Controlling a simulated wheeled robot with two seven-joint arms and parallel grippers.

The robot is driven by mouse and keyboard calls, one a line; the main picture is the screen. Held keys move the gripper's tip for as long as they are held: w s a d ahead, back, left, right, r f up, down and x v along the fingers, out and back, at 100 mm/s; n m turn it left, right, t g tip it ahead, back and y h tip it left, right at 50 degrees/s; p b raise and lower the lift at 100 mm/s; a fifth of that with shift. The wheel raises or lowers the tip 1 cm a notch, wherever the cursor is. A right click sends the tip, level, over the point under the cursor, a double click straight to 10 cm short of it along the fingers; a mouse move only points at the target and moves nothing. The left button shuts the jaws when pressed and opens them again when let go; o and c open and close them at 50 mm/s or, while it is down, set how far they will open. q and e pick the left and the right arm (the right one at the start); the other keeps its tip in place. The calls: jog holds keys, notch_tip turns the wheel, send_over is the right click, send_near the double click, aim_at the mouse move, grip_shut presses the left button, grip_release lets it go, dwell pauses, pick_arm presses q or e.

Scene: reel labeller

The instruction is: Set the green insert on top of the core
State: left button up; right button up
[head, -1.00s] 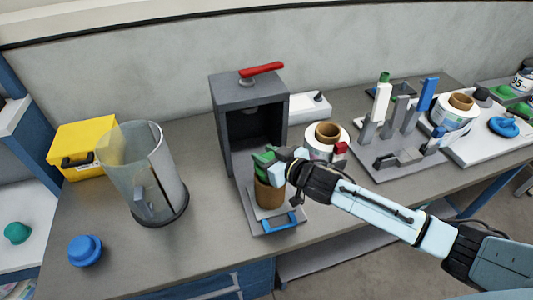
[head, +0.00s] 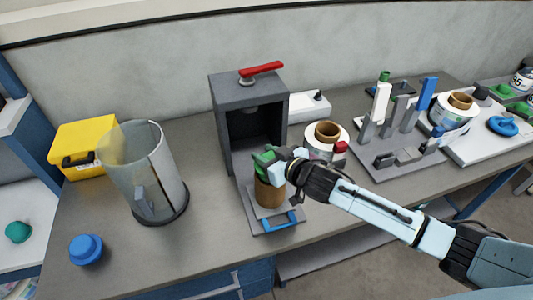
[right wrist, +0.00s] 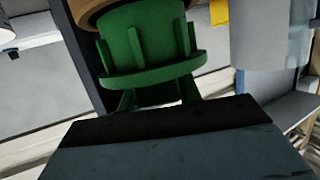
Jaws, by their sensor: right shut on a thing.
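The green insert (head: 263,159) is at the top of the brown core (head: 270,192), which stands upright on the grey sliding tray of the dark press box. In the right wrist view the green insert (right wrist: 150,45) fills the middle, with the rim of the core (right wrist: 88,8) behind it. My right gripper (head: 272,158) is shut on the green insert, just over the core. Whether the insert fully touches the core's top is partly hidden by the gripper. My left gripper is not in view.
The press box (head: 250,100) with a red lever (head: 261,69) stands behind the core. A clear cylinder (head: 150,175) and a yellow box (head: 82,148) are on the left. A blue knob (head: 86,249) lies front left. A label reel (head: 326,142) and a tool rack (head: 398,150) are right.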

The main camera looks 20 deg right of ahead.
jog(key=shift+f+b, duration=0.45)
jog(key=shift+f, duration=0.2)
jog(key=o, duration=0.7)
jog(key=shift+p+v, duration=1.1)
jog(key=shift+v, duration=0.35)
jog(key=p+v, duration=0.4)
jog(key=v, duration=0.4)
jog(key=shift+p, duration=0.4)
